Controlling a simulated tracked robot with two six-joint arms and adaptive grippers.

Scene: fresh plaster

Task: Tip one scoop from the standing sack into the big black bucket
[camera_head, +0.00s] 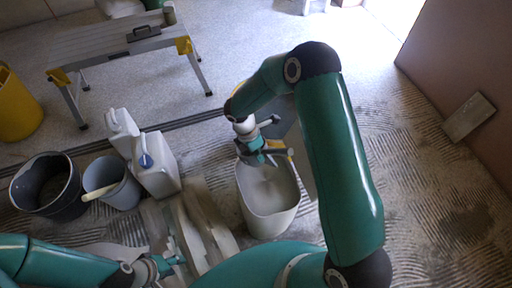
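The standing sack (268,222) is a pale, open-topped bag right of centre, with light powder inside. My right gripper (264,158) is over its far rim, pointing down. A small orange-and-grey piece (275,145), perhaps part of a scoop, shows at its fingers; I cannot tell whether they grip it. The big black bucket (72,207) stands at the far left, open, with something dark grey inside. My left gripper (172,264) is low at the bottom, far from the bucket, beside pale folded shapes; its fingers are too small to read.
A smaller grey bucket (122,193) with a pale handle leaning out stands beside the black one. White canisters (157,172) stand behind it. A folding work platform (120,45) and a yellow bucket (18,110) are farther back.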

